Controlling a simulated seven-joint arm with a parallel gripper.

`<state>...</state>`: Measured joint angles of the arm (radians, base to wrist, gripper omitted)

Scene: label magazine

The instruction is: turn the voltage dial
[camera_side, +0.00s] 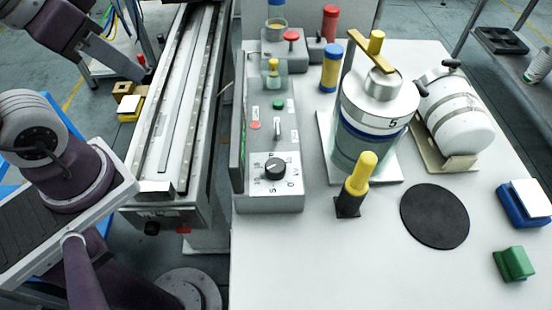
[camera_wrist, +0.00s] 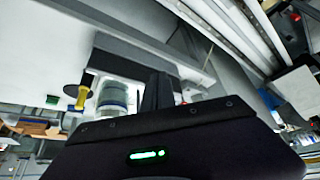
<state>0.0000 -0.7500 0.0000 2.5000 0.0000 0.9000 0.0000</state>
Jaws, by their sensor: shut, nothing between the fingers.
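The voltage dial (camera_side: 275,168) is a round black knob on the sloped top of a grey control box (camera_side: 270,203), in the lower middle of the side view. A printed kV scale with 0, 5, 10 and 15 surrounds it. The knob's exact pointing direction is too small to tell. My gripper (camera_side: 144,73) is at the upper left of the side view, beyond the rail, well apart from the dial. In the wrist view its dark fingers (camera_wrist: 158,90) are together and empty. I cannot make out the dial in the wrist view.
A long metal rail (camera_side: 185,90) runs between my gripper and the box. The box also carries buttons and a lever. Right of it stand a yellow-handled rod (camera_side: 357,180) and a large jar (camera_side: 375,115). A black disc (camera_side: 435,216) lies on the white table; its front is clear.

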